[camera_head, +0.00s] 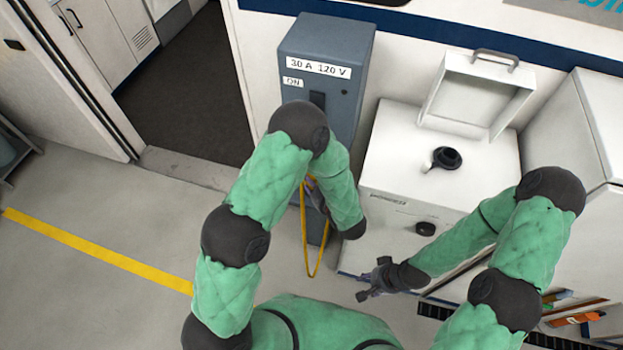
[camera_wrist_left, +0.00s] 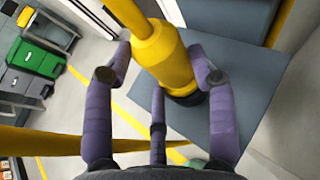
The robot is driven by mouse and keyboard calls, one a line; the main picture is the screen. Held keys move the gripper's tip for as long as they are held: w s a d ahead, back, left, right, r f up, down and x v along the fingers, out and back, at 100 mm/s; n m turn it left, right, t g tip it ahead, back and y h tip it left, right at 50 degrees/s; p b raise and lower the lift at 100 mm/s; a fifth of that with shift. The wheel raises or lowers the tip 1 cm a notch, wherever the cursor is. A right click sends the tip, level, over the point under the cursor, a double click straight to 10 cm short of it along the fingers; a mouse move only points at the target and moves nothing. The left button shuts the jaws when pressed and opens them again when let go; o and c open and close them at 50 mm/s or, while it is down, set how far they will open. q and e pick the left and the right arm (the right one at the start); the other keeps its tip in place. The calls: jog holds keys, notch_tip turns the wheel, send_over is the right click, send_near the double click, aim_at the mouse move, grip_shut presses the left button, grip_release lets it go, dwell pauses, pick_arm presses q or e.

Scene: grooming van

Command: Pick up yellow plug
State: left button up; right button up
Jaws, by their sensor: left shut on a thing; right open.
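The yellow plug (camera_wrist_left: 160,55) fills the upper middle of the left wrist view, with a dark ring at its near end. My left gripper (camera_wrist_left: 165,90) has its purple fingers around the plug and is shut on it. In the head view my left gripper (camera_head: 317,190) is mostly hidden behind my own forearm, in front of the grey power box (camera_head: 320,55). A yellow cord (camera_head: 307,250) hangs in a loop below it. My right gripper (camera_head: 375,283) is open and empty, in front of the white cabinet at the lower middle.
The grey box carries a "30 A 120 V" label and an "ON" label. The white cabinet (camera_head: 395,160) with a raised lid (camera_head: 478,90) stands right of it. Tools with orange handles (camera_head: 575,318) lie at the lower right. The floor (camera_head: 90,220) at left is clear, with a yellow line.

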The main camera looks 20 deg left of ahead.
pick_arm(q)
jog(key=shift+r, duration=0.1)
jog(key=shift+r, duration=0.65)
jog(key=s+d+r, duration=0.1)
jog(key=r, duration=0.1)
jog(key=s+d+r+p, duration=0.1)
jog(key=r, duration=0.2)
jog(key=s+d+r+p, duration=0.1)
jog(key=d+r, duration=0.1)
jog(key=shift+r, duration=0.35)
jog(key=shift+c, duration=0.2)
jog(key=v, duration=0.9)
jog(key=shift+d+r+p, duration=0.15)
jog(key=shift+d+p, duration=0.3)
jog(key=shift+d, duration=0.1)
jog(key=shift+w, duration=0.15)
